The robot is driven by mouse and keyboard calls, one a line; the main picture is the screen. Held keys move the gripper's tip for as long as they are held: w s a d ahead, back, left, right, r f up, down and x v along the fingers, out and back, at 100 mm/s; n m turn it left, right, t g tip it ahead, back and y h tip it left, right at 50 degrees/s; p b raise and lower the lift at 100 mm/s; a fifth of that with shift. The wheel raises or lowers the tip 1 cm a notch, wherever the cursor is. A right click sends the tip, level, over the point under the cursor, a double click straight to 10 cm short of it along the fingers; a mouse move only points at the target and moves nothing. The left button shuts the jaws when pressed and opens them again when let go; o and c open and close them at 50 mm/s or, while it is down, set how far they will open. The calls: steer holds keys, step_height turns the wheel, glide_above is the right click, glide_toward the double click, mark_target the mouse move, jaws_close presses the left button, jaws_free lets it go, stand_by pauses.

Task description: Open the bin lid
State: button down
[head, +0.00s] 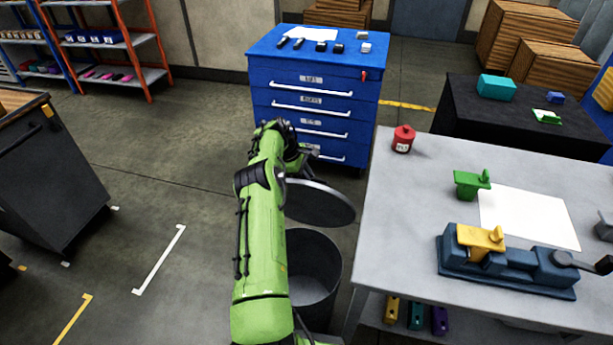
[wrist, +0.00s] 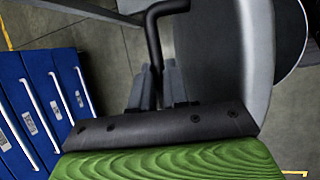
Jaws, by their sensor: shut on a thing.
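The round grey bin (head: 313,278) stands on the floor beside my green arm and left of the workbench. Its lid (head: 320,203) is raised above the bin's mouth, so part of the dark inside shows. In the wrist view the lid (wrist: 222,50) is a large grey disc at the upper right, and a bent black handle (wrist: 157,35) shows beside it. My gripper (wrist: 158,88) is shut on the handle, with a finger on each side of it. In the head view my gripper (head: 303,156) is partly hidden by my arm.
A grey workbench (head: 405,235) with a blue vise (head: 510,262) stands close on the right. A blue drawer cabinet (head: 312,95) is behind the bin. A black cabinet (head: 50,190) stands at the left. The floor left of my arm is clear.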

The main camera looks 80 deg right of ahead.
steer(key=c, duration=1.1)
jaws_free()
steer(key=shift+w+f, duration=0.15)
steer(key=shift+f, duration=0.2)
steer(key=shift+r, duration=0.25)
steer(key=p+v, duration=0.4)
steer(key=v, duration=1.1)
steer(key=shift+w+r, duration=0.2)
